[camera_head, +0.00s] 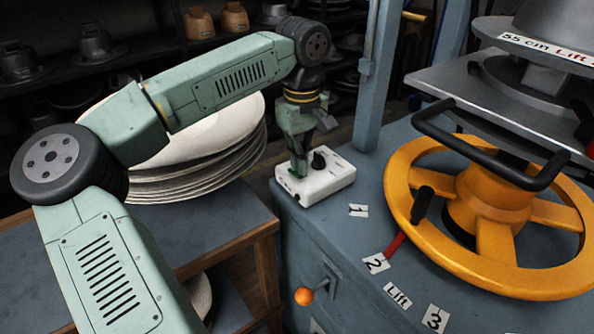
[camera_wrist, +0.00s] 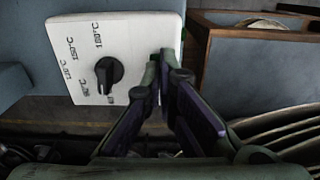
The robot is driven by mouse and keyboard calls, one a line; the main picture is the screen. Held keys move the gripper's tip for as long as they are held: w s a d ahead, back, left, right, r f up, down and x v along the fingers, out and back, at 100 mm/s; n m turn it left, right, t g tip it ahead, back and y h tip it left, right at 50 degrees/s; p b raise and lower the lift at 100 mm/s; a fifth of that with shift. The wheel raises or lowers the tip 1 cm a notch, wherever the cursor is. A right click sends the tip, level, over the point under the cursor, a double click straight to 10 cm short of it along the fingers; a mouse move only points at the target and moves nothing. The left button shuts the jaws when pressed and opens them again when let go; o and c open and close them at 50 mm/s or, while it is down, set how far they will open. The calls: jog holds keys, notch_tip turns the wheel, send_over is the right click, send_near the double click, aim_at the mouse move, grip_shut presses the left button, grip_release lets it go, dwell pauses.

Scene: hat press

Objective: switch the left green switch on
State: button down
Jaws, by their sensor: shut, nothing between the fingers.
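A white control box (camera_head: 325,182) with a black knob (camera_head: 318,160) stands on the corner of the blue-grey press table (camera_head: 345,235). In the wrist view the box (camera_wrist: 146,38) shows temperature marks around the knob (camera_wrist: 108,73). My gripper (camera_head: 298,172) points down at the left end of the box, beside the knob. Its fingers are together and empty. In the wrist view my gripper's fingertips (camera_wrist: 163,60) overlap the box's right edge. I cannot make out the green switch apart from my green fingers; they hide that end of the box. Whether they touch it is unclear.
A large orange wheel (camera_head: 413,168) with a black handle sits right of the box. Number labels lie on the table. A blue post (camera_head: 378,75) rises behind the box.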

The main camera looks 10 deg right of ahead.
jog(key=shift+f+b, duration=0.5)
jog(key=shift+f, duration=0.35)
jog(key=shift+r, duration=0.15)
notch_tip(320, 180, up, 7)
jog(key=p, duration=0.5)
jog(key=shift+p, duration=0.3)
dwell(0.5)
